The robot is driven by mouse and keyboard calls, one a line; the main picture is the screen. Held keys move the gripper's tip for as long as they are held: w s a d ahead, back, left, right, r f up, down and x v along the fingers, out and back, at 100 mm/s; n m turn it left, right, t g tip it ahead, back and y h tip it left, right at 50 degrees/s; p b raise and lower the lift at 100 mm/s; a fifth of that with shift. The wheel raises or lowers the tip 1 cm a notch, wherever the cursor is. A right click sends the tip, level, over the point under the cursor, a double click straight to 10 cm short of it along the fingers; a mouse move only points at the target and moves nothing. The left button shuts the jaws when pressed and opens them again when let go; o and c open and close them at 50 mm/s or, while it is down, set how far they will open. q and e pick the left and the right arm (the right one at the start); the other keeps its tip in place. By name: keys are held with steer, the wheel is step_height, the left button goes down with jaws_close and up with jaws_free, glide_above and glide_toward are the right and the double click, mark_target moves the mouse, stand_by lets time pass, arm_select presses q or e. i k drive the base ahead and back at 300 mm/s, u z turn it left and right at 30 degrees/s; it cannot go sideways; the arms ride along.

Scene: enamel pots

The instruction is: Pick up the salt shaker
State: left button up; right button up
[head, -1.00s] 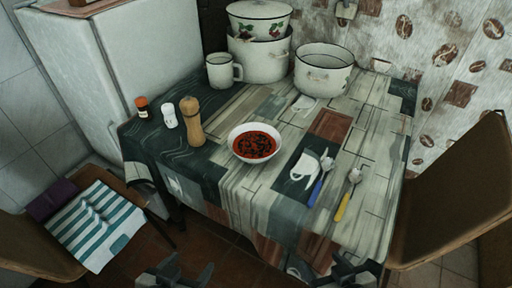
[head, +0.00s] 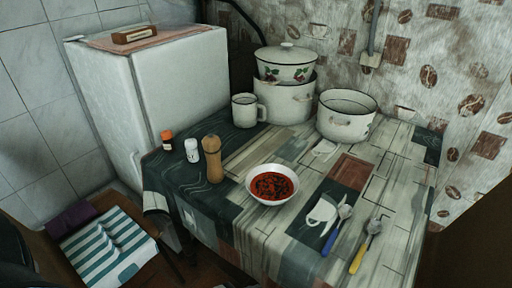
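The salt shaker (head: 191,151) appears to be the small white shaker standing upright near the left edge of the table (head: 300,252). It stands between a small dark jar with an orange cap (head: 167,141) on its left and a tall wooden mill (head: 213,160) on its right. Nothing holds it. Neither of my grippers can be made out in the head view.
A bowl of red soup (head: 272,185) stands right of the mill. A white mug (head: 246,110), stacked pots (head: 285,100) and an open pot (head: 346,116) stand behind. Spoons (head: 366,245) lie at right. A fridge (head: 180,85) and a chair with a striped cloth (head: 105,248) are at left.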

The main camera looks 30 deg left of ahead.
mark_target(193, 156)
steer(key=z, duration=1.75)
steer(key=k, duration=1.8)
steer(key=u, duration=1.45)
steer(key=i, duration=0.15)
